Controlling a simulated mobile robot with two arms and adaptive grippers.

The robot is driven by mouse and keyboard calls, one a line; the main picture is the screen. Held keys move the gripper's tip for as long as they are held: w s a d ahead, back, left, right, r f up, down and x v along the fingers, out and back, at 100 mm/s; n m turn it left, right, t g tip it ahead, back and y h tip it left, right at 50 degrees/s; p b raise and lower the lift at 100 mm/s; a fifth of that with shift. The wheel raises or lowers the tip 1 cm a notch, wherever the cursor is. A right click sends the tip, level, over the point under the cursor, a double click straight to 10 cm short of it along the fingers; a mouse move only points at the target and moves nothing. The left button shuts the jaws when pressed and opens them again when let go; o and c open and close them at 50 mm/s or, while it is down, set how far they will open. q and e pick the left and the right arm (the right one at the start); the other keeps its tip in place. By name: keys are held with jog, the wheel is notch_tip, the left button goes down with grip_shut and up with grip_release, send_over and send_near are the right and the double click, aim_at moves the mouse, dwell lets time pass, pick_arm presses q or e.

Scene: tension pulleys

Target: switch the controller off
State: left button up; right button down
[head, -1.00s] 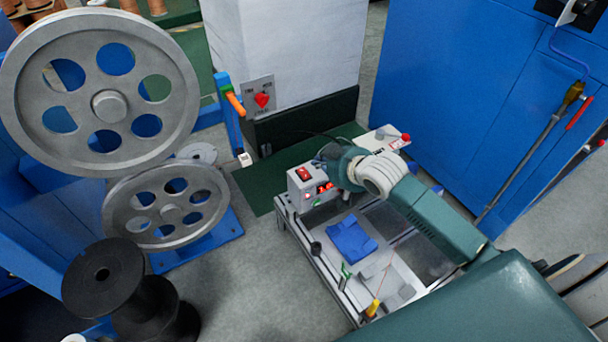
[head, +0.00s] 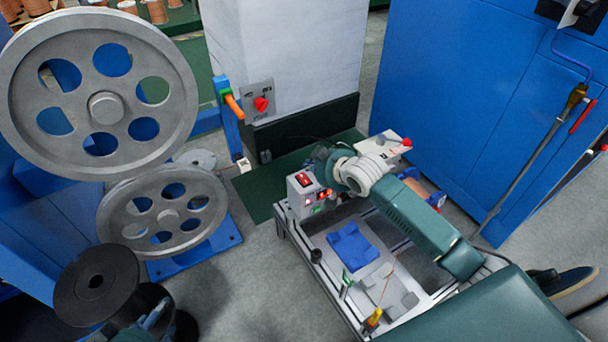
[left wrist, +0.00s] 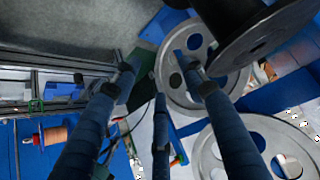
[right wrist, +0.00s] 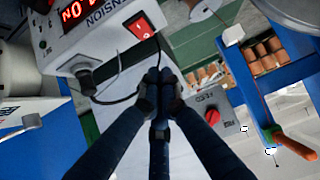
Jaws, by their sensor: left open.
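The controller (head: 301,196) is a small white box on the left end of the cart. It has a red rocker switch (head: 303,180) and lit red digits. In the right wrist view the controller (right wrist: 95,35) is at upper left, with the switch (right wrist: 139,25) and a black knob. My right gripper (right wrist: 158,78) has its dark fingers together, empty, below the switch and apart from it in the picture. In the head view it is mostly hidden behind its wrist. My left gripper (left wrist: 160,75) is open and empty, fingers spread, near the black spool (head: 97,285).
Two grey pulley wheels (head: 163,211) stand at left. A grey panel with a red knob (head: 261,104) is behind the controller. A tall blue cabinet (head: 465,90) stands at right. Grey floor is free in front.

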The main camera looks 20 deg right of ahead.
aim_at(303, 179)
jog(key=b+x, duration=0.1)
jog(key=x, duration=0.3)
notch_tip(303, 179, down, 3)
jog(key=shift+w+f+b, duration=0.15)
jog(key=shift+f+b, duration=0.1)
jog(key=shift+b, duration=0.8)
pick_arm(q)
jog(key=w+d+r+t+h, duration=0.1)
jog(key=w+r+t, duration=0.3)
jog(key=r, duration=0.4)
jog(key=w+d+r+t+h, duration=0.1)
jog(key=w+d+r+t, duration=0.2)
jog(key=w+r+t, duration=0.2)
jog(key=shift+w+d+r+m+h, duration=0.2)
jog(key=shift+d+r+m+h, duration=0.1)
jog(key=shift+r, duration=1.45)
pick_arm(e)
jog(key=shift+f, duration=0.15)
